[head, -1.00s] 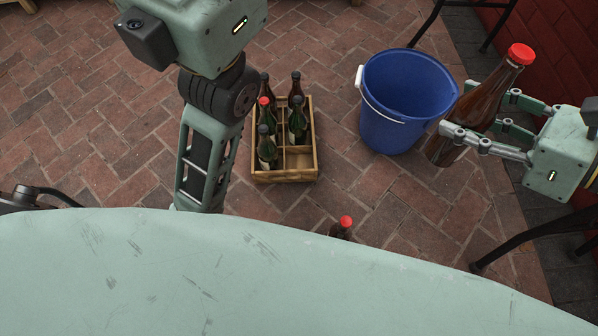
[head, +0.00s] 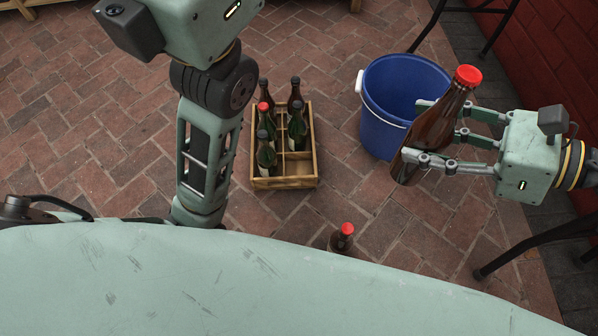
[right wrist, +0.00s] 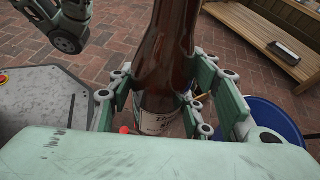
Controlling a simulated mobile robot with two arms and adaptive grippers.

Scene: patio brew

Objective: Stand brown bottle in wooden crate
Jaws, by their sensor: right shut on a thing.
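My right gripper (head: 420,132) is shut on a brown bottle (head: 440,120) with a red cap, held right of the crate and in front of the bucket. Its cap points up and to the right in the head view. In the right wrist view the brown bottle (right wrist: 168,60) stands between the fingers, its pale label partly hidden. The wooden crate (head: 285,183) is on the bricks at the centre, with several dark bottles in its compartments. Its front right compartment (head: 298,168) looks empty. My left arm shows at the left of the crate; its gripper is out of view.
A blue bucket (head: 385,125) with a white handle grip stands between the crate and my right gripper. Another red-capped bottle (head: 342,240) stands on the floor, partly hidden by my body. Black metal furniture legs and a red wall are at the right. Bare brick surrounds the crate's front.

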